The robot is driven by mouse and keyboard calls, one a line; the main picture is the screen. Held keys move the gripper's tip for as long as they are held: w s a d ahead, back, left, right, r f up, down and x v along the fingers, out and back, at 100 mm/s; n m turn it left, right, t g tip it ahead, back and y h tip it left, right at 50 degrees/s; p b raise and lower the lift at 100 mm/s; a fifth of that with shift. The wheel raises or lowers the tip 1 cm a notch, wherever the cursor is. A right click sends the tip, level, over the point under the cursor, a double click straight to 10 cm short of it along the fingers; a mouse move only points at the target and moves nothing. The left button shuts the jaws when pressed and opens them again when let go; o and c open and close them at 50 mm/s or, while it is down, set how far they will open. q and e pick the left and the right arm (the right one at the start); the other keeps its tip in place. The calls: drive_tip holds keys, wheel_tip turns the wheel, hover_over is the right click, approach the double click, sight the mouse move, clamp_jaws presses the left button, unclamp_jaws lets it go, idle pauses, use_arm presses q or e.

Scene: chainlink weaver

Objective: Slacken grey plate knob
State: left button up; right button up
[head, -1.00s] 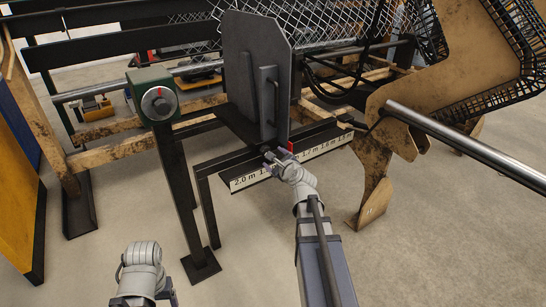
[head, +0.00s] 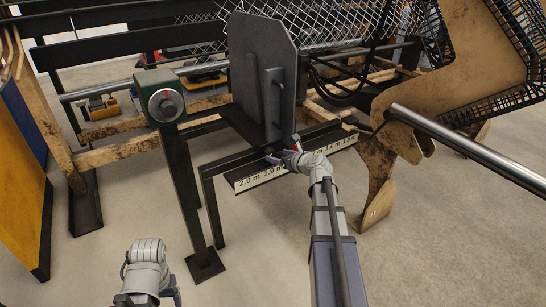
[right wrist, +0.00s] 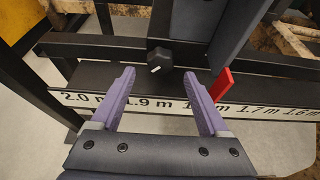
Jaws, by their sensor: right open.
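The grey plate (head: 262,75) stands upright on a dark rail in the head view, with a handle on its face. Its black knob (right wrist: 160,60) with a pale mark shows in the right wrist view, low beside the plate's base. My right gripper (right wrist: 162,82) is open, its two purple fingers pointing at the knob from the near side, one to each side of it and the knob slightly beyond the tips. In the head view the right gripper (head: 284,156) is at the plate's foot. My left gripper (head: 172,290) is low at the left, partly seen, empty floor around it.
A scale strip (right wrist: 145,104) with metre marks runs along the rail's front, and a red pointer (right wrist: 221,84) stands just right of the fingers. A green box with a round dial (head: 163,101) stands on a post at left. A steel bar (head: 470,150) crosses at right.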

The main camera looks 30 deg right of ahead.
sight(272, 154)
drive_tip(key=b+x, duration=0.1)
drive_tip(key=x, duration=0.3)
drive_tip(key=shift+w+f, duration=0.15)
drive_tip(key=shift+w, duration=0.15)
clamp_jaws()
idle(0.3)
